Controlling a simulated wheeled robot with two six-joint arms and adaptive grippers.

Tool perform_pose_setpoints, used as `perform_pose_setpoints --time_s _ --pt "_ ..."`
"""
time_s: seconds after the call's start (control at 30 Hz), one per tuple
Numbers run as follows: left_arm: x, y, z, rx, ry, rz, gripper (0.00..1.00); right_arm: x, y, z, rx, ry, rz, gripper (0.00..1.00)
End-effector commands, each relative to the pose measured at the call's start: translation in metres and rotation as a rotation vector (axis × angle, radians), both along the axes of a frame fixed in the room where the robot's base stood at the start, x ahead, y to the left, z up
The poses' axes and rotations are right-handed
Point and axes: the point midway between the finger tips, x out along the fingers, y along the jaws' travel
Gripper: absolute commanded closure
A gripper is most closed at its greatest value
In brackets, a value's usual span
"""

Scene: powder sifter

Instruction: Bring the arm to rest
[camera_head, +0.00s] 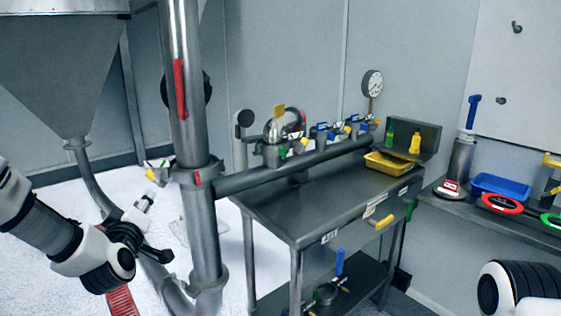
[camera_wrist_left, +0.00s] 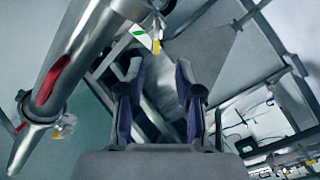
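My left arm comes in from the left in the head view. Its dark left gripper (camera_head: 143,241) is beside the vertical steel pipe (camera_head: 204,235), on its left; I cannot tell whether they touch. In the left wrist view the two fingers of the left gripper (camera_wrist_left: 160,100) stand apart with nothing held between them. A large steel pipe with a red strip (camera_wrist_left: 95,60) passes at the upper left of that view. Part of my right arm (camera_head: 515,290) shows at the bottom right of the head view; its gripper is out of view.
A steel hopper (camera_head: 60,75) stands at the left. A horizontal pipe (camera_head: 290,165) with valves runs over a steel table (camera_head: 330,195) holding a yellow tray (camera_head: 388,164). At the right, a shelf (camera_head: 470,208) holds a blue tray (camera_head: 500,186) and a red ring (camera_head: 501,203).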

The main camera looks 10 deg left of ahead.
Motion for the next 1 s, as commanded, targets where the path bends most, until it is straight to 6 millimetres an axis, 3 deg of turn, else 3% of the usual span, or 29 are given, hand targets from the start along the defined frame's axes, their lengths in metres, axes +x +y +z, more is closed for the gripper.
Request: perform_pose_setpoints --time_s 0.07,0.13,0.27,0.4,0.47,0.53,0.6,0.7,0.8,0.9,1.0 --pt "0.001 -0.004 -0.024 0.011 0.061 -0.007 0.66 0.0 0.0 0.007 0.0 0.0 0.0 0.6" --pt "0.0 -0.014 -0.063 0.039 0.158 -0.028 0.66 0.0 0.0 0.016 0.0 0.0 0.0 0.6" --pt "-0.029 -0.05 -0.164 0.099 0.417 -0.118 0.66 0.0 0.0 0.033 0.0 0.0 0.0 0.6" --pt "-0.096 -0.092 -0.267 0.152 0.74 -0.261 0.66 0.0 0.0 0.046 0.0 0.0 0.0 0.6" --pt "-0.134 -0.108 -0.303 0.174 0.884 -0.331 0.66 0.0 0.0 0.051 0.0 0.0 0.0 0.6" --pt "-0.185 -0.126 -0.339 0.196 1.054 -0.421 0.66 0.0 0.0 0.057 0.0 0.0 0.0 0.6" --pt "-0.238 -0.141 -0.364 0.219 1.217 -0.518 0.66 0.0 0.0 0.061 0.0 0.0 0.0 0.6" --pt "-0.302 -0.155 -0.382 0.246 1.413 -0.652 0.66 0.0 0.0 0.064 0.0 0.0 0.0 0.6" --pt "-0.34 -0.162 -0.382 0.267 1.546 -0.769 0.66 0.0 0.0 0.061 0.0 0.0 0.0 0.6" --pt "-0.352 -0.162 -0.382 0.285 1.597 -0.827 0.66 0.0 0.0 0.061 0.0 0.0 0.0 0.6" --pt "-0.351 -0.162 -0.382 0.291 1.593 -0.831 0.66 0.0 0.0 0.061 0.0 0.0 0.0 0.6"
